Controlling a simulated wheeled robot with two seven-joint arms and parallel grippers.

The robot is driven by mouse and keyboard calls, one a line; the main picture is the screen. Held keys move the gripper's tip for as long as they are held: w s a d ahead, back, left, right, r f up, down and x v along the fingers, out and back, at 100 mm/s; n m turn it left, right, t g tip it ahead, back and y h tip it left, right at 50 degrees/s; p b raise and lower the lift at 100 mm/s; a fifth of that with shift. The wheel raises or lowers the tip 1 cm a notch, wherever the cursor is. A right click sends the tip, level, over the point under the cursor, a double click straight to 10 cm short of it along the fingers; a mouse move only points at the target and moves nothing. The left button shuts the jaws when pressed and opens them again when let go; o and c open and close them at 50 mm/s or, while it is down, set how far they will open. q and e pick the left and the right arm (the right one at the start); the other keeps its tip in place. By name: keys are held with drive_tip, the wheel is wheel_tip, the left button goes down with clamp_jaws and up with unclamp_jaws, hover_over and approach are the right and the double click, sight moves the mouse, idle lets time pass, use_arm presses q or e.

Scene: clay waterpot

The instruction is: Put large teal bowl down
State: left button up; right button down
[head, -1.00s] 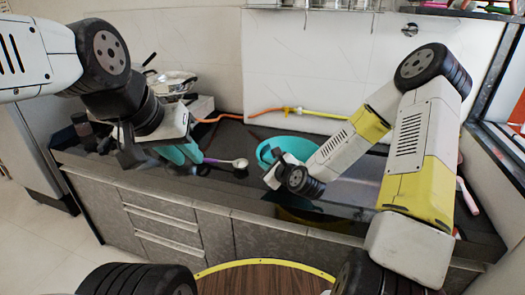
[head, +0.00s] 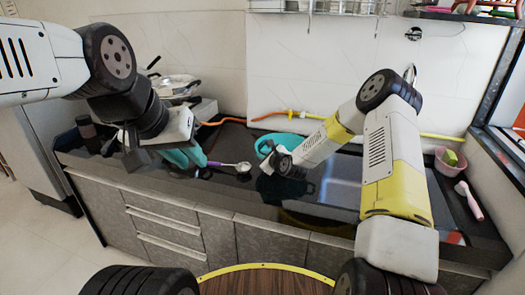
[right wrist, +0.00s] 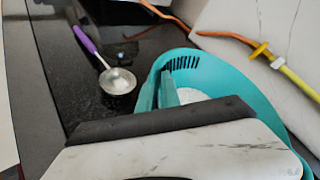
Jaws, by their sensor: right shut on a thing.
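The large teal bowl (head: 268,142) is at the back of the dark counter in the head view, partly hidden behind my right gripper (head: 270,163). In the right wrist view the bowl (right wrist: 232,76) fills the right side, with slots below its rim and something white inside. My right gripper is shut on the bowl's near-left wall. I cannot tell whether the bowl's base touches the counter. My left gripper (head: 187,156) hangs over the left part of the counter, away from the bowl; its finger opening is unclear.
A ladle with a purple handle (head: 218,164) lies left of the bowl. An orange and yellow hose (head: 278,114) runs along the back wall behind it. A pink basket (head: 448,163) and a pink-handled brush (head: 470,200) are at the far right. A pan sits back left.

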drive_tip(key=shift+f, duration=0.2)
drive_tip(key=c, duration=1.6)
unclamp_jaws()
drive_tip(key=shift+f, duration=0.1)
drive_tip(key=shift+o, duration=0.2)
